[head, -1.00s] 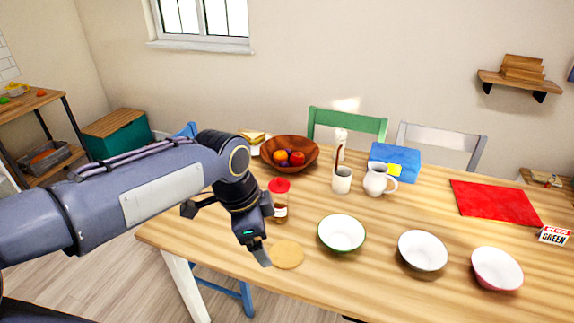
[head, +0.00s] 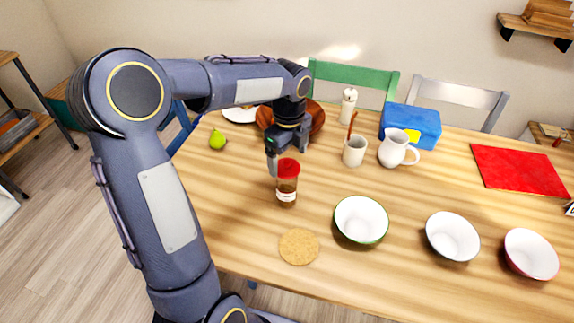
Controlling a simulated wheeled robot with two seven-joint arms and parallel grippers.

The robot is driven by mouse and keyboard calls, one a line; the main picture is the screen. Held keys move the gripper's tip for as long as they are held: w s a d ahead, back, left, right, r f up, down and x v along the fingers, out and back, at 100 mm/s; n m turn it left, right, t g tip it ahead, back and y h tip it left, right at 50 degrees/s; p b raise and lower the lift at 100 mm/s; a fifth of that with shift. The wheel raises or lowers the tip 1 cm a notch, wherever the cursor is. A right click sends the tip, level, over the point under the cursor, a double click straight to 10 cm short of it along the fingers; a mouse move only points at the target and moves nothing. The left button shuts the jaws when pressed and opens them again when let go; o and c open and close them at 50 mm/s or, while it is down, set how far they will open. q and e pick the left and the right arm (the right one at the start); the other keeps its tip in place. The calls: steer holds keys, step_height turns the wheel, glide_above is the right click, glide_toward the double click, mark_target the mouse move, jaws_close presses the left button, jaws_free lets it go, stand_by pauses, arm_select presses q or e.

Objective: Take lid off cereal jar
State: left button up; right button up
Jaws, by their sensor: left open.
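The cereal jar (head: 287,193) stands upright on the wooden table, left of the bowls. It is clear with brown contents and a small label. Its red lid (head: 287,168) sits on top. My left gripper (head: 277,166) points down at the lid, with a finger at the lid's left side. The gripper is open; I cannot tell whether it touches the lid. The other finger is hard to make out. My right gripper is not in view.
A round cork mat (head: 299,247) lies in front of the jar. A green-rimmed bowl (head: 361,220) stands to the right. A mug (head: 354,151) and white pitcher (head: 395,149) are behind.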

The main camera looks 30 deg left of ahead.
arm_select(q)
step_height(320, 180, down, 2)
steer(key=c, duration=1)
steer(key=shift+c, duration=0.3)
steer(key=shift+r, duration=0.15)
